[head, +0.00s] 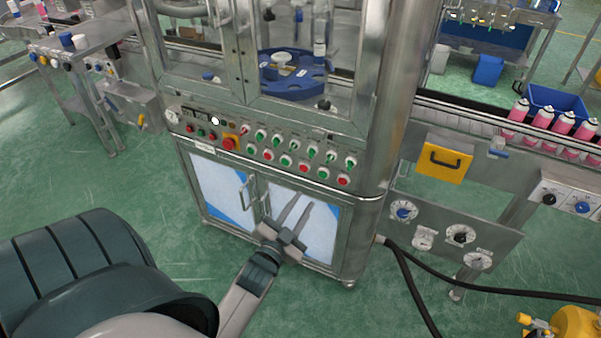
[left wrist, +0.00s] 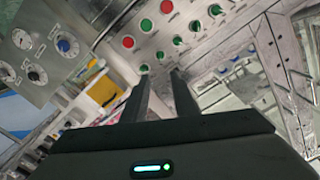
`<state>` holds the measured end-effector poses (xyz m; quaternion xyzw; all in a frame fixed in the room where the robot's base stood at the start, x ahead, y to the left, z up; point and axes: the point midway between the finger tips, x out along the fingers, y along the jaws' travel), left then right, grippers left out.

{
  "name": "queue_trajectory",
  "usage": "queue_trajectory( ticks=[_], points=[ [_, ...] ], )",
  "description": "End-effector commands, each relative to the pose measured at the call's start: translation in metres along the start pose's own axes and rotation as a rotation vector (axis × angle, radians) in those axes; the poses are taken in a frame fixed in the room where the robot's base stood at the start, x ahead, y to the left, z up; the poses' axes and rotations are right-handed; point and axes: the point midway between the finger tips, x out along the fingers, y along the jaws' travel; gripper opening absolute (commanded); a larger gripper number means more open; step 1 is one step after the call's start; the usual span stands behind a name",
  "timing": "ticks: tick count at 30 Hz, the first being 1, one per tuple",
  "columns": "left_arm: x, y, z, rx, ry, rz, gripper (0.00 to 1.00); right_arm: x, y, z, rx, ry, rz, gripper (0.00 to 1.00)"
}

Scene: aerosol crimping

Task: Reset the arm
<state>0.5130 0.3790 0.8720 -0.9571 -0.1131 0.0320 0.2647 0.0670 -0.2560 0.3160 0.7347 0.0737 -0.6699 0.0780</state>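My left gripper (head: 304,199) is in front of the lower cabinet doors of the crimping machine (head: 325,121), below its button panel. Its two fingers point up and stand apart with nothing between them. In the left wrist view the gripper (left wrist: 160,74) shows a clear gap between its fingers, with the panel's green and red buttons beyond the tips. I cannot tell the exact distance from the fingers to the cabinet. My right gripper is not in view.
A blue rotary table (head: 292,82) sits behind the machine's windows. Pink cans (head: 541,119) stand on the conveyor at the right, near a blue bin (head: 566,98). A black hose (head: 405,270) runs over the floor. Open green floor (head: 160,190) lies left of the cabinet.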

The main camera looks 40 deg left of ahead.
Motion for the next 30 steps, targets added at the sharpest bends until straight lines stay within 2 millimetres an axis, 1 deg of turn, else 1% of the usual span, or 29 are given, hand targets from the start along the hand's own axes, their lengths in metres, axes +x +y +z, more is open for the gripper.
queue_trajectory(
  ticks=[16,20,23,26,29,30],
  points=[
    [-0.001,0.0,0.0,0.0,0.0,0.0,0.26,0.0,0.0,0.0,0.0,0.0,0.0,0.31],
    [0.0,0.004,0.004,-0.003,-0.007,0.006,0.26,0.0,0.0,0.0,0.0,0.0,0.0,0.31],
    [-0.001,0.014,0.015,-0.013,-0.029,0.026,0.26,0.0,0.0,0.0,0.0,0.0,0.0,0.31],
    [-0.002,0.035,0.038,-0.031,-0.071,0.063,0.26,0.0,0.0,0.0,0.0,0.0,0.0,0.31],
    [-0.007,0.066,0.07,-0.054,-0.134,0.117,0.26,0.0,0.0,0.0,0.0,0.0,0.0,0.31],
    [-0.011,0.08,0.086,-0.066,-0.165,0.143,0.26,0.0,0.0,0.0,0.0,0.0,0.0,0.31]
  ],
)
